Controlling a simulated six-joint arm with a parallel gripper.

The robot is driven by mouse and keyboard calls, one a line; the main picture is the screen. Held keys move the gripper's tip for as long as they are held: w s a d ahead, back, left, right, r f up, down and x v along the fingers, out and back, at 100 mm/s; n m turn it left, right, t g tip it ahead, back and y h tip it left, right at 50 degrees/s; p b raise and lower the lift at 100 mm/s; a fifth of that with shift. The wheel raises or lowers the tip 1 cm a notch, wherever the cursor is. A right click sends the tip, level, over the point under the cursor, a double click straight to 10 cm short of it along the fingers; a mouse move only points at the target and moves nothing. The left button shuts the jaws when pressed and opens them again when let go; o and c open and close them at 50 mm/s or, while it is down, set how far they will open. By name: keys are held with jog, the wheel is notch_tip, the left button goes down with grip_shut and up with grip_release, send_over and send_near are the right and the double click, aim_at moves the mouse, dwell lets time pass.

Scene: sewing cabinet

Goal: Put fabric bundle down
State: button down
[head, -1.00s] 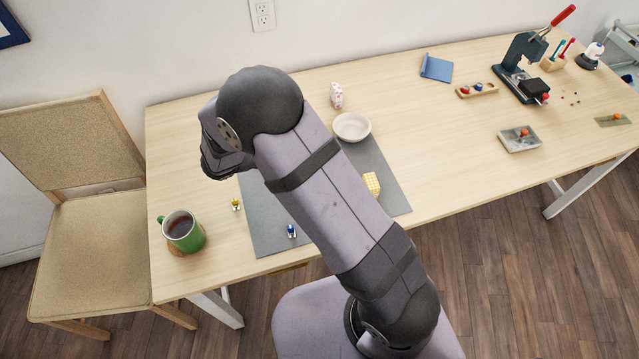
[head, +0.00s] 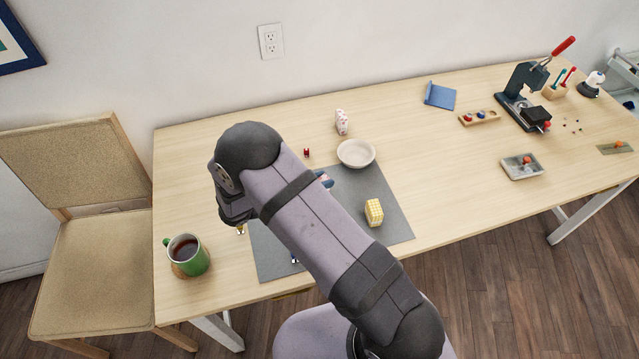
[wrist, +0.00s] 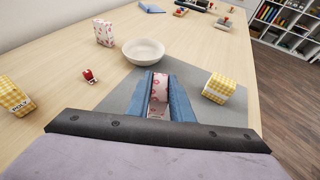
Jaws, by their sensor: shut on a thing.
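My gripper (wrist: 160,84) has blue fingers shut on a white fabric bundle with a pink-red pattern (wrist: 158,94) in the wrist view. The bundle is between the fingers, over the grey mat, in front of the bowl; I cannot tell whether it touches the mat. In the head view my arm hides most of the gripper, and only a bit of blue fingers (head: 326,180) shows. A yellow checked bundle (head: 374,212) stands on the mat to the right, also in the wrist view (wrist: 219,88). A pink-patterned white bundle (head: 341,122) stands behind the mat.
A pale bowl (head: 356,153) stands at the mat's back edge. A red spool (wrist: 90,76) is left of it. Another yellow checked bundle (wrist: 15,97) is at the wrist view's left edge. A green mug (head: 188,256) stands front left. The grey mat (head: 394,222) has bare room around the yellow bundle.

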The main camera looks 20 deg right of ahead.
jog(key=shift+f, duration=0.9)
jog(key=shift+f, duration=0.15)
jog(key=c, duration=1.6)
grip_release()
